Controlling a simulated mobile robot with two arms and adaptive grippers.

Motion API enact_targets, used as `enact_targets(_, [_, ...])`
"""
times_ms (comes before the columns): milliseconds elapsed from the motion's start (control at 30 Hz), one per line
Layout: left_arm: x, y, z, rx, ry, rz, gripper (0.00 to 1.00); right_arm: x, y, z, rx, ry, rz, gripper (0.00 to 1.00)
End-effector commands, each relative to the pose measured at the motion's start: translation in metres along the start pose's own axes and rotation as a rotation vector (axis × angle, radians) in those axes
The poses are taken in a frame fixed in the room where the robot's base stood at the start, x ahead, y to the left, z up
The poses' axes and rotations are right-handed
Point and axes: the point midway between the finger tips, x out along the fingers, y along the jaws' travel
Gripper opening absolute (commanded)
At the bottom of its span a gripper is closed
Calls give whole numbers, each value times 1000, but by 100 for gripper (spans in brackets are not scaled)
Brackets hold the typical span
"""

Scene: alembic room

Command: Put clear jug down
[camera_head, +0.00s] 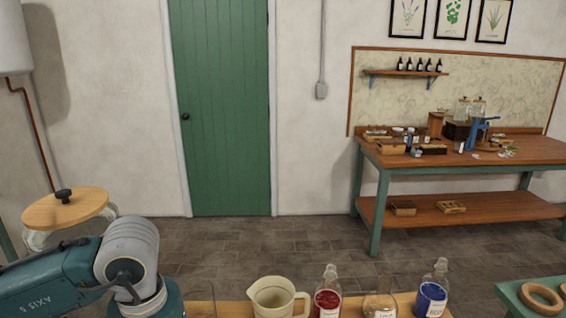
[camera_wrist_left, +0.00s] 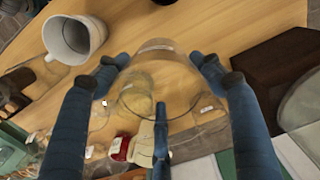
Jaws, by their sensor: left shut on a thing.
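The clear jug (camera_wrist_left: 168,72) is a see-through glass vessel with a small pale label, between the blue fingers of my left gripper (camera_wrist_left: 163,86) in the left wrist view. The fingers are shut on it from both sides, with one more finger at the bottom of the picture. The wooden table top (camera_wrist_left: 215,25) shows behind and through the glass. I cannot tell whether its base touches the wood. In the head view my left arm comes in at lower left, and its fingers are hidden below the picture edge. My right gripper is not in view.
A cream pitcher (camera_head: 272,297), a red bottle (camera_head: 327,298), a clear flask (camera_head: 380,304) and a blue bottle (camera_head: 432,295) stand along the near table. A dark wooden block (camera_wrist_left: 272,68) is right in the wrist view. Bare wood shows at its top.

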Motion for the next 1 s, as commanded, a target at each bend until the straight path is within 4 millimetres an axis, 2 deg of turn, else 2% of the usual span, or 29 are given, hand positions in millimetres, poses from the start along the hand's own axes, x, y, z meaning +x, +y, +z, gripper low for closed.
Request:
enact_targets(33, [4,2,12,41,-2,1,27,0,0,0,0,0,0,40])
enact_targets(100, [7,4,22,76,-6,4,27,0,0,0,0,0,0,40])
enact_targets(200, [10,6,28,97,-12,7,27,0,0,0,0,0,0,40])
enact_targets(1000, [10,6,28,95,-12,7,27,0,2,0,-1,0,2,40])
